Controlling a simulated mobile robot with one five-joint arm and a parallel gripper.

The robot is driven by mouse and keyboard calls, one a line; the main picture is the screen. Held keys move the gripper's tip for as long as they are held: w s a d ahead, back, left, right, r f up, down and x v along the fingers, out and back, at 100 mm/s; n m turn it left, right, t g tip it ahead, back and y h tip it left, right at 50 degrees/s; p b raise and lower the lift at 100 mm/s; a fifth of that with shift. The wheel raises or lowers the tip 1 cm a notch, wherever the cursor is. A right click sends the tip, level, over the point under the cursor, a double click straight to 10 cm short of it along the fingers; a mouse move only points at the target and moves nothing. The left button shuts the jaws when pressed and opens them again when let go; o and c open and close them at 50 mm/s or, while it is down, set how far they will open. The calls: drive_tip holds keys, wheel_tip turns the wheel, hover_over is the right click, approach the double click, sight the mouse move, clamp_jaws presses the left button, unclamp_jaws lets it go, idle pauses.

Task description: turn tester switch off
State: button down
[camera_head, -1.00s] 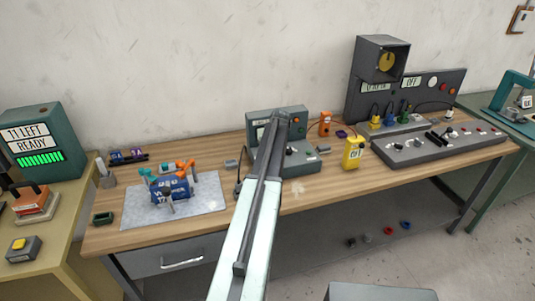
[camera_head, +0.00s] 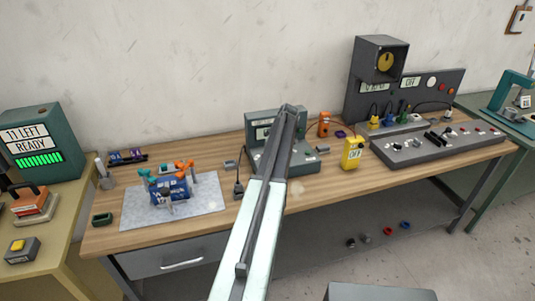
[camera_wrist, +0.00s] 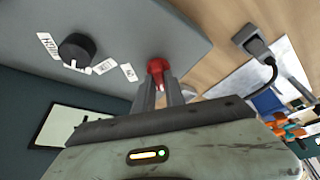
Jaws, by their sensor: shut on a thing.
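The grey-green tester box (camera_head: 258,122) stands mid-bench, with its sloping base (camera_head: 303,167) partly behind my arm. In the wrist view, its grey panel (camera_wrist: 150,25) carries a black knob (camera_wrist: 76,50) with a white pointer and small white labels around it. A red switch tip (camera_wrist: 158,66) sticks up near the panel's edge. My gripper (camera_wrist: 162,82) is shut on this red switch, with a finger on either side. In the head view my arm hides the gripper and the switch. The switch's position cannot be read.
A yellow meter (camera_head: 353,153) reading OFF stands right of the tester. A black plug with a cable (camera_head: 238,188) lies to its left, near a grey mat (camera_head: 135,208) holding a blue vise (camera_head: 170,190). A long control console (camera_head: 400,152) fills the bench's right.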

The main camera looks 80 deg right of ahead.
drive_tip(key=shift+s, duration=0.1)
drive_tip(key=c, duration=1.4)
unclamp_jaws()
drive_tip(key=shift+r, duration=0.1)
drive_tip(key=d+p+v, duration=0.1)
drive_tip(key=p+v, duration=0.6)
drive_tip(key=shift+a+r, duration=0.3)
drive_tip(key=shift+a, duration=0.25)
drive_tip(key=shift+s+f, duration=0.1)
drive_tip(key=shift+s, duration=0.05)
